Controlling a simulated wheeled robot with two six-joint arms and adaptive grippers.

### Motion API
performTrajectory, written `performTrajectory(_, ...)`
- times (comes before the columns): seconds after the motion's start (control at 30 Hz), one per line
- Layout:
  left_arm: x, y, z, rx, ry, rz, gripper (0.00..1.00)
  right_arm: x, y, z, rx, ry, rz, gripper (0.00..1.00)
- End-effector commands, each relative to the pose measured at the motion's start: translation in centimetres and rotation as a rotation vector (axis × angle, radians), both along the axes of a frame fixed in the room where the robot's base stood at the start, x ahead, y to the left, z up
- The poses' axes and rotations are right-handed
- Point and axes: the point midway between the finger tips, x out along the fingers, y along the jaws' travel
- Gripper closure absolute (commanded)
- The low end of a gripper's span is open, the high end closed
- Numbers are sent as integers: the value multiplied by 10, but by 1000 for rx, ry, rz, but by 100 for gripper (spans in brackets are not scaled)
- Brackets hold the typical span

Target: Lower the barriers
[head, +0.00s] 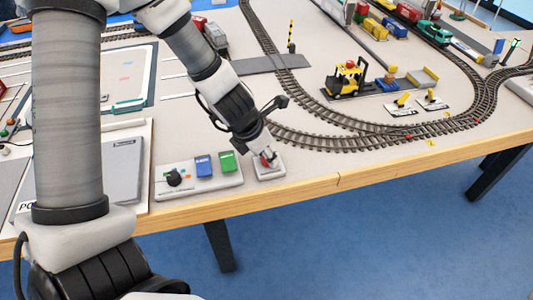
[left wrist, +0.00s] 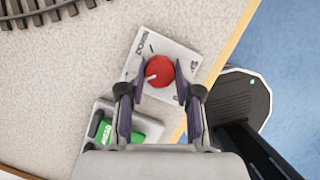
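A small white box with a red knob (left wrist: 159,70) sits at the table's front edge; the knob has a pale pointer. In the left wrist view the box's plate (left wrist: 170,45) has lettering, partly hidden. My left gripper (head: 266,156) is directly over the box in the head view. In the left wrist view its two fingers (left wrist: 153,88) are spread on either side of the knob, close to it; I cannot tell whether they touch it. A yellow-and-black striped pole (head: 291,36) stands upright beside the grey crossing (head: 270,63). My right gripper is out of view.
Left of the knob box is a control panel (head: 199,181) with a black knob, a blue block and a green block. Curved railway track (head: 385,139), a yellow forklift (head: 346,79) and toy wagons lie beyond. The table's wooden edge (head: 340,181) is close.

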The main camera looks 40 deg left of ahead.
Motion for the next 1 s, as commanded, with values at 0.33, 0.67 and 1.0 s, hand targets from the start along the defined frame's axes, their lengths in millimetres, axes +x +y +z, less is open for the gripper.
performTrajectory(0.33, 0, 0, 1, -1, 0, -33, 100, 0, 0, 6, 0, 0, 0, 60)
performTrajectory(0.67, 0, 1, 5, -2, 2, -213, 100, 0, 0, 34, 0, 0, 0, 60)
performTrajectory(1.0, 1, 3, 7, 0, 2, -526, 100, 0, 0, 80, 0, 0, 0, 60)
